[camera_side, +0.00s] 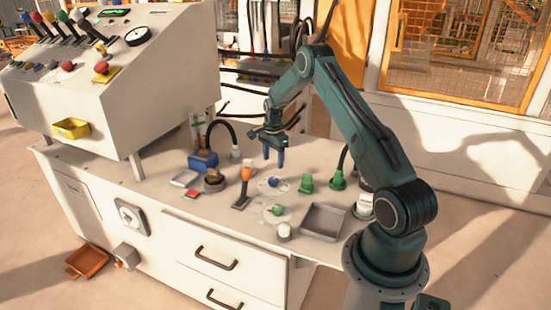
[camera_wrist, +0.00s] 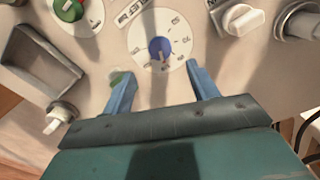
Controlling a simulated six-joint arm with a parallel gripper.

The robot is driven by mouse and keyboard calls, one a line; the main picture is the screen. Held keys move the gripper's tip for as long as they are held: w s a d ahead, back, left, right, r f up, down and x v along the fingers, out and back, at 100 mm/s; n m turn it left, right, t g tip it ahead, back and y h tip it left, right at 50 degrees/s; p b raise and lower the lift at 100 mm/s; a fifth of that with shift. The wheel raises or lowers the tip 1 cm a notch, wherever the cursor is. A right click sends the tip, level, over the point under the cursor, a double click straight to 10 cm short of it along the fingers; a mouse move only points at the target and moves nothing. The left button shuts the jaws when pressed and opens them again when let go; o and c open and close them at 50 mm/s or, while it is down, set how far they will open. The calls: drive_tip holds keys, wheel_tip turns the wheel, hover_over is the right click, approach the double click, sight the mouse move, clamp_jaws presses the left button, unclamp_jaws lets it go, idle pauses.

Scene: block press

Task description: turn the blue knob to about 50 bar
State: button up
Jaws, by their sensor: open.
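The blue knob (camera_side: 273,182) sits at the centre of a round white dial plate (camera_side: 264,188) on the bench top. In the wrist view the blue knob (camera_wrist: 160,48) shows a small pointer mark toward the lower side of the picture. Numbers ring the dial (camera_wrist: 143,34), but they are too small to read surely. My gripper (camera_side: 274,156) is open and empty, pointing down above the knob and apart from it. In the wrist view my gripper (camera_wrist: 158,75) has its two blue fingers spread, with the knob beyond the gap between their tips.
A green knob (camera_side: 277,210) on another dial stands nearer the front. Green fittings (camera_side: 307,183) stand to the right, an orange-topped lever (camera_side: 245,175) to the left. A grey tray (camera_side: 323,220) lies front right. The sloped control console (camera_side: 110,90) rises at the left.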

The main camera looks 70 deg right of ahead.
sight(273, 179)
wheel_tip(273, 179, down, 9)
drive_tip(key=shift+r, duration=0.1)
idle(0.3)
drive_tip(key=c, duration=1)
